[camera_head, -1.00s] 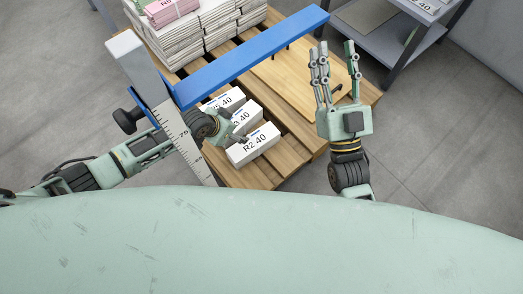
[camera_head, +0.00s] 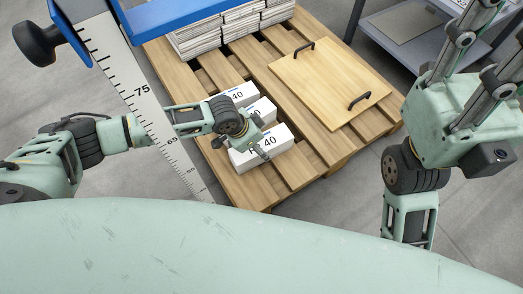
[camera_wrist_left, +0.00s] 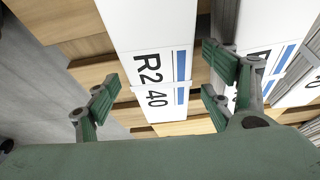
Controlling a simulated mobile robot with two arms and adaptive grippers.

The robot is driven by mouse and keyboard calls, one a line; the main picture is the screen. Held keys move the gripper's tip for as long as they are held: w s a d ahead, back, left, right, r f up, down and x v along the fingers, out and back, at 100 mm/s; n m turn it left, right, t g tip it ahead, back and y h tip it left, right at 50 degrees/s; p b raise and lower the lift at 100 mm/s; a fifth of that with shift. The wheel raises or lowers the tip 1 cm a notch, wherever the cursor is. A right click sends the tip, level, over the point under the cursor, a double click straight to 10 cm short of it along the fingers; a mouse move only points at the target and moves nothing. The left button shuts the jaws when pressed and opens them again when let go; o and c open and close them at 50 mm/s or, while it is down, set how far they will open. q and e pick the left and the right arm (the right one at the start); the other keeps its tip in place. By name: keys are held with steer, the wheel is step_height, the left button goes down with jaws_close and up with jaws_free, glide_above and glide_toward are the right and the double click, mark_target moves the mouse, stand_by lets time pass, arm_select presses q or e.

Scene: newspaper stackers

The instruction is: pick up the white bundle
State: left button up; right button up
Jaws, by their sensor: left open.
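A white bundle (camera_head: 262,160), a long block with a blue stripe, lies nearest me on the wooden pallet. In the left wrist view the bundle (camera_wrist_left: 150,35) reads "R2 40". My right gripper (camera_head: 487,60) is raised at the right, fingers spread and empty.
Two similar white blocks lie close behind, one (camera_head: 262,108) adjacent. A wooden board with two black handles (camera_head: 325,85) lies on the pallet (camera_head: 295,165). Newspaper stacks (camera_head: 215,35) stand at the back. A blue bar (camera_head: 165,14) and ruler post (camera_head: 135,90) cross the left side.

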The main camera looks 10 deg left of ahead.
mark_target(261, 146)
arm_select(q)
steer(key=shift+b+x, duration=0.7)
steer(key=shift+x, duration=0.8)
jaws_close()
steer(key=shift+d+r, duration=0.1)
steer(key=shift+r, duration=0.05)
